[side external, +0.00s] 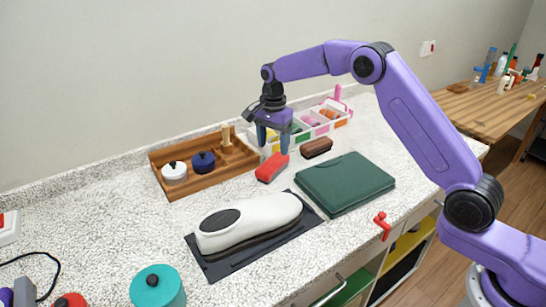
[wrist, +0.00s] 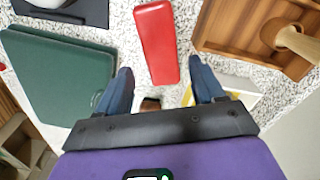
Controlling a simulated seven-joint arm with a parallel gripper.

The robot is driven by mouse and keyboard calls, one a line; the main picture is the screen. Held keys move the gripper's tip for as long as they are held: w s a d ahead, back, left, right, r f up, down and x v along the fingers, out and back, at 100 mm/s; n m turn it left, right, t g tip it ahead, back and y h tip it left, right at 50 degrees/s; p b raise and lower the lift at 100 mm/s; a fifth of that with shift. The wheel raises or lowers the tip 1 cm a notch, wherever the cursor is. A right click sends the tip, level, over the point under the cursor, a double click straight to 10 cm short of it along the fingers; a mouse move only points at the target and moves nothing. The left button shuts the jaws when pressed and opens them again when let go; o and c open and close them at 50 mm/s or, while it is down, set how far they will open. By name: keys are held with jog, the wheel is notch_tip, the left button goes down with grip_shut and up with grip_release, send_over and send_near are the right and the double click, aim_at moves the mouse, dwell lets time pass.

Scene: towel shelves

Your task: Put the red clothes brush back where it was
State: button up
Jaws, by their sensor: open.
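My gripper (side external: 274,143) is open and points down just above the far end of the brush. I cannot tell the exact height above the brush.
A brown brush (side external: 316,148) lies right of the red one. A wooden tray (side external: 187,190) holds two lidded pots. A white divided box (side external: 330,118) stands behind. A green case-like block (side external: 345,184) and a white iron-like object (side external: 248,221) on a dark mat are in front.

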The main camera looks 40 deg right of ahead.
aim_at(273, 163)
jog(key=shift+r, duration=2.1)
jog(key=s+a+r+n, duration=0.3)
jog(key=s+n, duration=0.4)
jog(key=s, duration=0.4)
jog(key=s+a+r+n, duration=0.25)
jog(key=s+n, duration=0.35)
jog(key=s, duration=0.4)
jog(key=s+d+f+n, duration=0.1)
jog(key=s+d+n, duration=0.2)
jog(key=s, duration=0.5)
jog(key=s+d+f+n, duration=0.1)
jog(key=s+d+n, duration=0.2)
jog(key=s+n, duration=0.2)
jog(key=s+d+f+n, duration=0.1)
jog(key=s+d+n, duration=0.3)
jog(key=s, duration=0.7)
jog(key=shift+s+f+n, duration=0.25)
jog(key=shift+f+n, duration=0.15)
jog(key=shift+n, duration=0.2)
jog(key=shift+d, duration=0.1)
